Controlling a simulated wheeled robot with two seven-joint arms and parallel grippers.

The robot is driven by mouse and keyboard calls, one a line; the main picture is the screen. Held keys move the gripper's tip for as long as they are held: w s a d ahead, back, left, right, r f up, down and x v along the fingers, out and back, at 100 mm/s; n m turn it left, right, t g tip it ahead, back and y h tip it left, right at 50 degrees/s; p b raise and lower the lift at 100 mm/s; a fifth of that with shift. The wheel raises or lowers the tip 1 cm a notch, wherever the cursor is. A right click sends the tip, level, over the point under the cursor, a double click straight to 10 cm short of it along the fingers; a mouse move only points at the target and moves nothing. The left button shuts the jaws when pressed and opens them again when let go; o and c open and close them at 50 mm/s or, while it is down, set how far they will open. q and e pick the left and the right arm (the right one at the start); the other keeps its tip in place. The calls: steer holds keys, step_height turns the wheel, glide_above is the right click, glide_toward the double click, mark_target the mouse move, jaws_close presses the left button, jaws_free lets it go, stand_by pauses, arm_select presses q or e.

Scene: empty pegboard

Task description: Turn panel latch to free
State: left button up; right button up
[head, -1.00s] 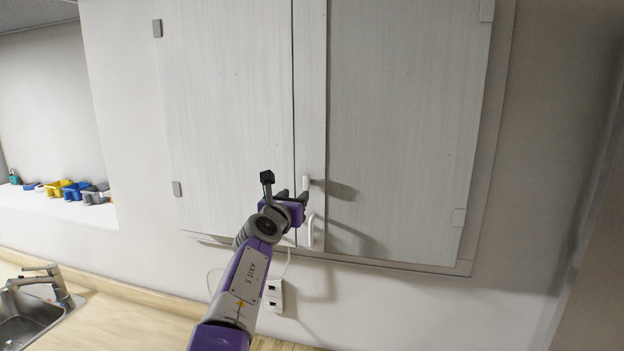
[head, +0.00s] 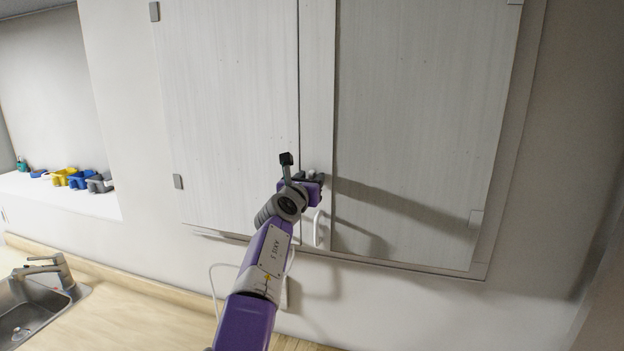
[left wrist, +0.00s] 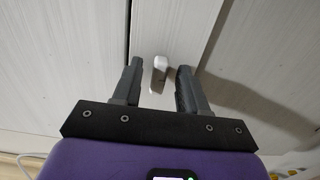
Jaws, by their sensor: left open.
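The panel latch, a small white upright tab (left wrist: 159,72), shows in the left wrist view on the strip between the two cabinet doors. My left gripper (left wrist: 158,82) is open, with one finger on each side of the tab; I cannot tell whether either finger touches it. My right gripper is not in view.
The left door (head: 225,100) and right door (head: 420,120) of the wall cabinet look closed. Below are a wooden counter (head: 150,310) and a sink (head: 40,318) with a faucet. Colored bins (head: 80,179) stand on a ledge at far left.

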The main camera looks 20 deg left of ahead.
arm_select(q)
steer(key=shift+w+f, duration=0.1)
jaws_close()
steer(key=shift+n, duration=0.3)
steer(key=shift+a+f+n, duration=0.1)
steer(key=shift+a+n, duration=0.05)
steer(key=shift+n, duration=4.15)
steer(key=shift+a+f+n, duration=0.1)
steer(key=shift+n, duration=4.2)
